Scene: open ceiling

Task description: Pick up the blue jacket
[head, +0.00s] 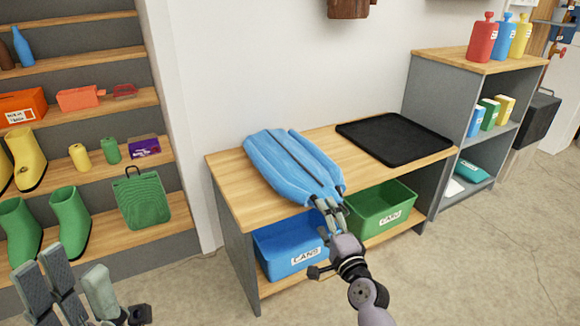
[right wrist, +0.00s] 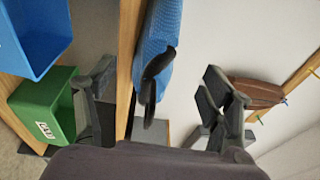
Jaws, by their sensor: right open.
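The blue jacket (head: 285,163) lies folded on the left part of the wooden bench top (head: 235,198), with dark strips along it. My right gripper (head: 330,208) is at its near right end, at the bench's front edge. In the right wrist view, the jacket's edge (right wrist: 160,50) with a dark strip reaches in between the spread fingers of my right gripper (right wrist: 155,95). The fingers are open, and I cannot tell whether they touch it. My left gripper (head: 78,280) is at the lower left, apart from the jacket, with its fingers spread and empty.
A black tray (head: 393,138) lies on the right of the bench. A blue bin (head: 285,249) and a green bin (head: 378,207) stand on the shelf below. Shelves with green boots (head: 70,218) and a green bag (head: 142,199) are at left. Floor at right front is clear.

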